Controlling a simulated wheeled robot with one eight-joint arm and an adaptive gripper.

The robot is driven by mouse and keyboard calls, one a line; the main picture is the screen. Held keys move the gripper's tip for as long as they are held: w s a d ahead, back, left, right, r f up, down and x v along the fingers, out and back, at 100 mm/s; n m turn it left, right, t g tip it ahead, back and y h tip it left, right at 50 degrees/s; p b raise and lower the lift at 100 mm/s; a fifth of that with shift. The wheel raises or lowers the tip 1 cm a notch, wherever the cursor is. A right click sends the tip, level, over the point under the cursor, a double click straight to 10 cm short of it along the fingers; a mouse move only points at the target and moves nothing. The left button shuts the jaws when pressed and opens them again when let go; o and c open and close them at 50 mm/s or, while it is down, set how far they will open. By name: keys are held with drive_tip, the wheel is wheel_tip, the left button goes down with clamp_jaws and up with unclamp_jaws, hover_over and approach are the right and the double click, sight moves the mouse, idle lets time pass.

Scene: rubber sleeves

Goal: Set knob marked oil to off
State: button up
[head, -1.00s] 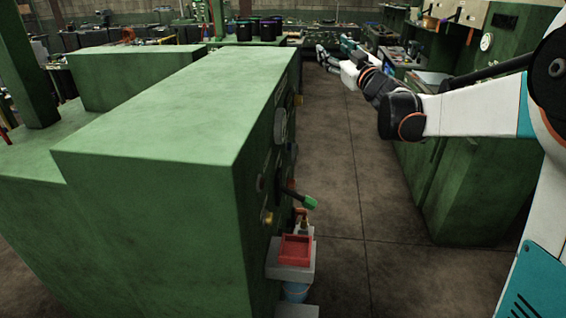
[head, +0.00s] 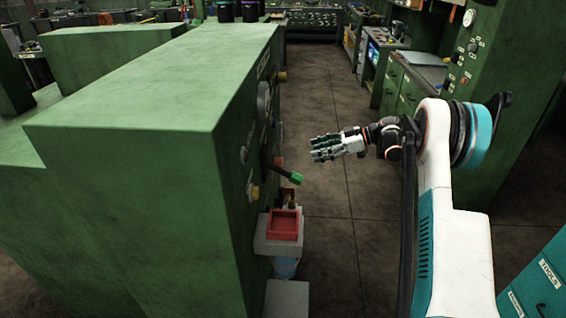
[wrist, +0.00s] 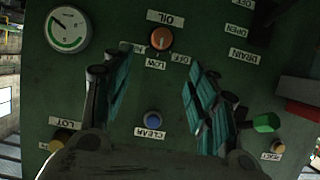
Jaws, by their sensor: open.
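The oil knob (wrist: 161,38) is a round orange dial on a dark green panel in the wrist view, beside the label OIL (wrist: 165,18). The panel appears upside down there. A LOW label (wrist: 155,63) sits below the knob, and one that seems to read OFF (wrist: 181,59) lies at its lower right. I cannot tell which setting the knob points to. My gripper (wrist: 160,62) is open and empty, its teal-padded fingers either side of the knob's line, apart from it. In the head view my gripper (head: 316,148) points left at the green machine's panel side, with a gap between.
A green-tipped lever (wrist: 265,122) sticks out near the right finger; it also shows in the head view (head: 295,178). A gauge (wrist: 69,30) and blue CLEAR button (wrist: 153,120) are nearby. The aisle floor (head: 340,215) is clear.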

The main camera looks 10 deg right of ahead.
sight(278, 162)
drive_tip(key=b+x, duration=0.3)
drive_tip(key=x, duration=1)
drive_tip(key=shift+a+f+b, duration=0.3)
drive_tip(key=shift+f+b, duration=0.05)
drive_tip(key=c, duration=1.1)
